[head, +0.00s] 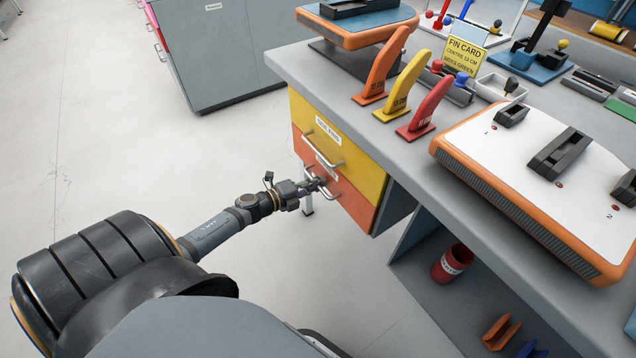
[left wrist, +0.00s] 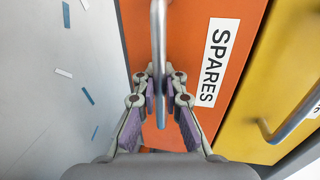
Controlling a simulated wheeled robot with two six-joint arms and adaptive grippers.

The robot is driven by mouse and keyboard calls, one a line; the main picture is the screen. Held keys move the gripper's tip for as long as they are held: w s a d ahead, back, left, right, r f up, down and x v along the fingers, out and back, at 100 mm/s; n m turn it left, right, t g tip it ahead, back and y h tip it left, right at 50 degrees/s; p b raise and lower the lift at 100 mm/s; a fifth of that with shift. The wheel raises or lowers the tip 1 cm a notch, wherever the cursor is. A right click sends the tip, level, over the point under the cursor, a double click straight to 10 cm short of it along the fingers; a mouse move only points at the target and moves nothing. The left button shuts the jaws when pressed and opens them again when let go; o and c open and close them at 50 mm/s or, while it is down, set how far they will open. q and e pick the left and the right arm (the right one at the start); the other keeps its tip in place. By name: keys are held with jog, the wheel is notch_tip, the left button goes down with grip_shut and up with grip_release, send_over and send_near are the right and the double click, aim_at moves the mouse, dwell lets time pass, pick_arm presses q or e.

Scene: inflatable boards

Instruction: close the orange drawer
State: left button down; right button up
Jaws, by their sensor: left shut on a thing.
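The orange drawer (head: 348,198) is below a yellow drawer (head: 350,160) at the near left end of the grey workbench. In the left wrist view the orange drawer front (left wrist: 190,45) has a white label reading SPARES. Its silver bar handle (left wrist: 158,40) runs between my left fingers. My left gripper (head: 318,184) is at this handle, and in the left wrist view the gripper (left wrist: 160,100) is shut on it. The orange front looks about level with the yellow one; I cannot tell whether a small gap remains. My right gripper is out of view.
The bench top (head: 300,62) carries orange, yellow and red fins (head: 425,105) and an orange-edged white board (head: 540,180). A red can (head: 452,262) stands on the shelf below. A grey cabinet (head: 220,60) is at the back.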

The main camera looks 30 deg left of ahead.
pick_arm(q)
jog(key=c, duration=1.7)
grip_release()
jog(key=shift+v, duration=6)
